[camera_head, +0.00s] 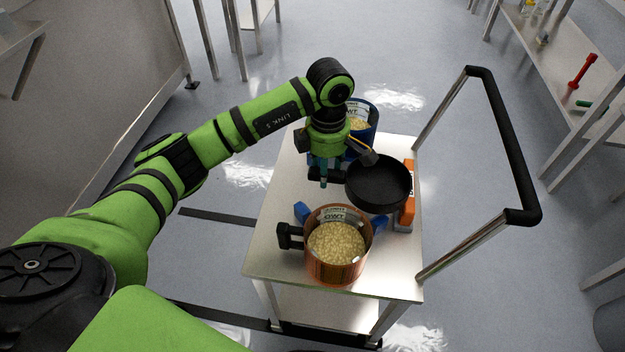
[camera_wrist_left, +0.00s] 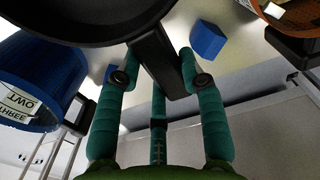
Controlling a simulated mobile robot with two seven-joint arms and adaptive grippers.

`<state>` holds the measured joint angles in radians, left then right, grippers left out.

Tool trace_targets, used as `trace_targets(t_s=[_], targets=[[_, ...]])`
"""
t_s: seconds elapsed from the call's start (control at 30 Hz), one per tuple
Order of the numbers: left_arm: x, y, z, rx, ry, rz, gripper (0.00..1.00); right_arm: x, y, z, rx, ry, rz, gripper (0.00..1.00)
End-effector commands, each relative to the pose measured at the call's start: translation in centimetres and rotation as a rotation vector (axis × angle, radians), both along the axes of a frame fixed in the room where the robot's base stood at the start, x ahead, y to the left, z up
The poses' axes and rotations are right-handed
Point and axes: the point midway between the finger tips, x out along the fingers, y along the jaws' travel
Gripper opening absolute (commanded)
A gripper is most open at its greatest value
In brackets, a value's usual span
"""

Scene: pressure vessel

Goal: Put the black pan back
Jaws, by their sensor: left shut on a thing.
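The black pan (camera_head: 378,184) is over the right half of the cart top in the head view, with its open side up and no contents visible. My left gripper (camera_head: 328,172) is shut on the pan's handle. Whether the pan touches anything below is hidden. My right gripper is not in view.
On the cart (camera_head: 272,245) stand an orange pot (camera_head: 330,268) of pale grains in front and a blue pot (camera_head: 369,112) behind. An orange object (camera_head: 407,208) lies beside the pan. Blue blocks (camera_head: 302,211) sit near the orange pot. A handrail (camera_head: 510,140) rises at the right.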

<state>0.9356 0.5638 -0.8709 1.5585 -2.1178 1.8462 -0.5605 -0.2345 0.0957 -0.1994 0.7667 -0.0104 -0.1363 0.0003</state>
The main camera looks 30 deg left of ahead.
Motion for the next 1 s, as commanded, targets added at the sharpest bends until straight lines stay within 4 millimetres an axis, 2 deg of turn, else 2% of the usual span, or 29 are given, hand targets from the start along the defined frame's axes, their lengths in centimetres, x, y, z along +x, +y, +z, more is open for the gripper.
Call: trace_targets(t_s=[0.03,0.1,0.33,0.57,0.8,1.0], targets=[[0.2,1.4,-0.8,0.003,0.005,0.007,0.00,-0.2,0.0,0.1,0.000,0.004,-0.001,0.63],[0.5,3.0,-1.7,0.002,0.005,0.006,0.00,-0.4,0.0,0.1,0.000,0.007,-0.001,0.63],[1.4,6.6,-4.0,-0.001,0.002,0.002,0.00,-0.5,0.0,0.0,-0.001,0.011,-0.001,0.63],[1.5,7.3,-5.3,-0.001,0.002,-0.001,0.00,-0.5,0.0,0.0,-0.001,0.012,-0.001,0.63],[1.5,7.3,-8.4,-0.001,0.001,-0.001,0.00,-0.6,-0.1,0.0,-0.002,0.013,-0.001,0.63],[1.6,7.3,-8.4,0.000,-0.001,-0.002,0.00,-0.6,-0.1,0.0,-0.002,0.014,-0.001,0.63]])
